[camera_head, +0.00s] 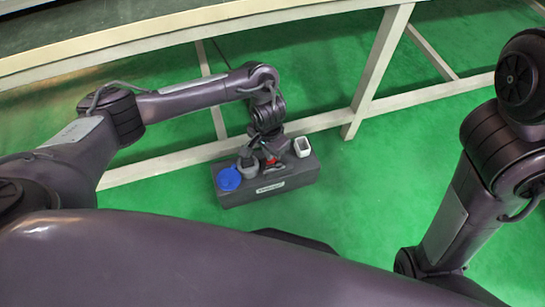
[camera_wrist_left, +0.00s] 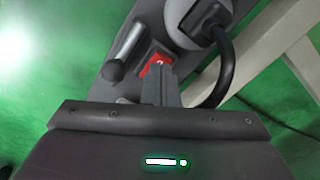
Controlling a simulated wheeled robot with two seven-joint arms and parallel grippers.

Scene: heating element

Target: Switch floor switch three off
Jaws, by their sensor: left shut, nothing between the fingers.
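The floor switch box (camera_head: 235,198) is a long grey block on the green floor, with a light label on its front. On its top is a small red rocker switch (camera_head: 270,161), which also shows in the left wrist view (camera_wrist_left: 155,65). My left gripper (camera_head: 269,154) points down over the box with its fingers shut and empty. In the left wrist view the fingertips (camera_wrist_left: 160,72) overlap the near edge of the red switch. I cannot tell whether they press on it. Which way the switch is tipped cannot be made out. My right gripper is out of view.
In the left wrist view a black cable (camera_wrist_left: 225,75) curves close beside the fingers. A pale frame (camera_head: 375,70) stands behind the box.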

